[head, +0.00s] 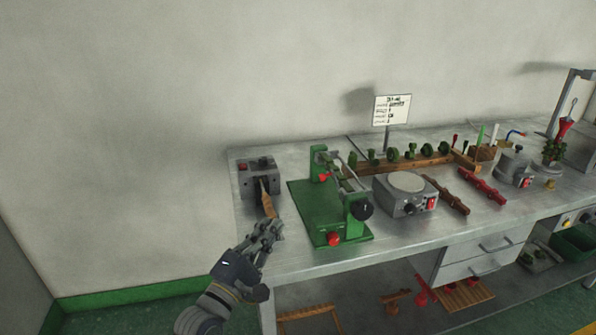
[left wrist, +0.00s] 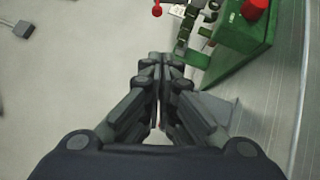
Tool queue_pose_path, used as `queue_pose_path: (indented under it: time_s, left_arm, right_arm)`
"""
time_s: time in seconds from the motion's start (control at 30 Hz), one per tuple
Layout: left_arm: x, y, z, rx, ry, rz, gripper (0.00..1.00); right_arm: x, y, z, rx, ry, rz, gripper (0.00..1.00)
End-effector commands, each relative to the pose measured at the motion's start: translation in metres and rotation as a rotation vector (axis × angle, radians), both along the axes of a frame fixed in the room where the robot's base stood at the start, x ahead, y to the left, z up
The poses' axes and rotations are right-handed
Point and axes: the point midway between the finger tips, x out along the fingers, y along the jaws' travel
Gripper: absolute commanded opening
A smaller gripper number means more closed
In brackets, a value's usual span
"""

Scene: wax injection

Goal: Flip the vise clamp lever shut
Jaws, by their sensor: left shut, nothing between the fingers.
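The green vise (head: 300,200) stands on the left part of the bench, with a red knob (head: 333,239) low at its front and a black knob (head: 362,209) on its right side. A smaller red knob (head: 324,178) shows near its upper part; I cannot tell which part is the clamp lever or how it stands. My left gripper (head: 275,226) is shut and empty, over the bench's front left corner, left of the vise and apart from it. The left wrist view shows its closed fingers (left wrist: 162,60) and the green vise body (left wrist: 232,62) beyond, to the right.
A grey box (head: 257,178) with a wooden-handled tool (head: 267,204) stands behind my left gripper. A grey hotplate (head: 406,198) stands right of the vise. A wooden rack with green pieces (head: 415,163) and a sign (head: 392,110) are behind. The front edge strip is clear.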

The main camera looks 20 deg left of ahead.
Motion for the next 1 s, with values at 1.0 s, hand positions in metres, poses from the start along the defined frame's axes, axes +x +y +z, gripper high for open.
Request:
queue_pose_path:
  time_s: [1.0]
  left_arm:
    - [0.079, -0.011, 0.026, -0.011, -0.009, 0.001, 0.00]
  right_arm:
    - [-0.003, -0.001, 0.014, -0.001, 0.003, 0.000, 0.41]
